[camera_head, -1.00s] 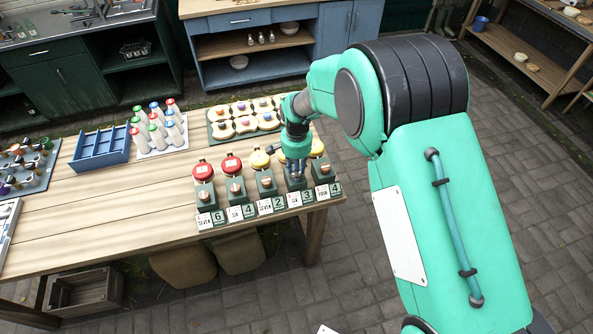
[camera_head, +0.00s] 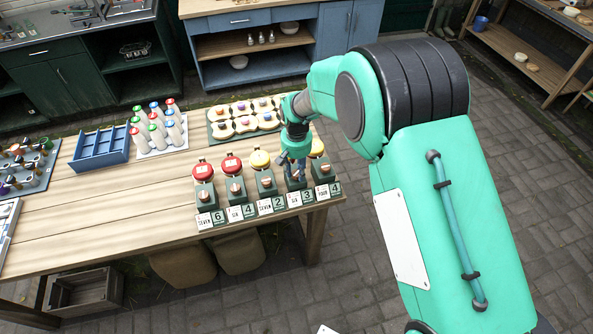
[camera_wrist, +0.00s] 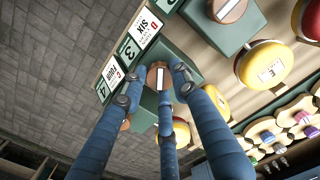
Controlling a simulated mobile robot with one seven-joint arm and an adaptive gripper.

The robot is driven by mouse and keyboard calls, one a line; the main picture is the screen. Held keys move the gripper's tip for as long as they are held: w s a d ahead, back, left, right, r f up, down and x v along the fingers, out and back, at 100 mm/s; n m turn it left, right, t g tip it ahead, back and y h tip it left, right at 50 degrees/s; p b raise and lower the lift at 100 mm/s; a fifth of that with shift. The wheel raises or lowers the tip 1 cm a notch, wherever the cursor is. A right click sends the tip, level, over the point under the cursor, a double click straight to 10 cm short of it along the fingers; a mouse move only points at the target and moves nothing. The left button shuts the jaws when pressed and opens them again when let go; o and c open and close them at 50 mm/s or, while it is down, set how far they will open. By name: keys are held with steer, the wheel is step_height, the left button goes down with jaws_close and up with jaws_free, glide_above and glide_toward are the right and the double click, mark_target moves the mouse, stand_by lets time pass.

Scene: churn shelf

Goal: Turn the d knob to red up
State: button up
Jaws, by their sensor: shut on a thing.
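The d knob (camera_wrist: 153,77) is a round copper-brown disc with a pale bar on top, on a green block in the wrist view. A white card reading D SIX (camera_wrist: 145,29) and a tile with a 3 lie beside it. My gripper (camera_wrist: 158,90) has its three blue fingers around the knob, with tips shut on it. In the head view my gripper (camera_head: 296,165) comes down on the fourth station from the left, above its card (camera_head: 294,199), and hides the knob. No red mark on the d knob can be made out.
Similar stations stand close on both sides: one with a yellow lid (camera_head: 259,159) to the left, another yellow-lidded one (camera_head: 317,147) to the right. Two red-lidded stations (camera_head: 203,171) stand further left. A tray of cream pieces (camera_head: 245,117) lies behind. The table's front edge is close.

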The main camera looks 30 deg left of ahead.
mark_target(297, 172)
steer(key=n, duration=0.5)
steer(key=shift+n, duration=0.3)
steer(key=n, duration=0.5)
steer(key=shift+r, duration=0.1)
steer(key=o, duration=1.1)
steer(key=shift+o, duration=0.2)
steer(key=shift+r, duration=0.1)
step_height(297, 172, up, 12)
stand_by(0.3)
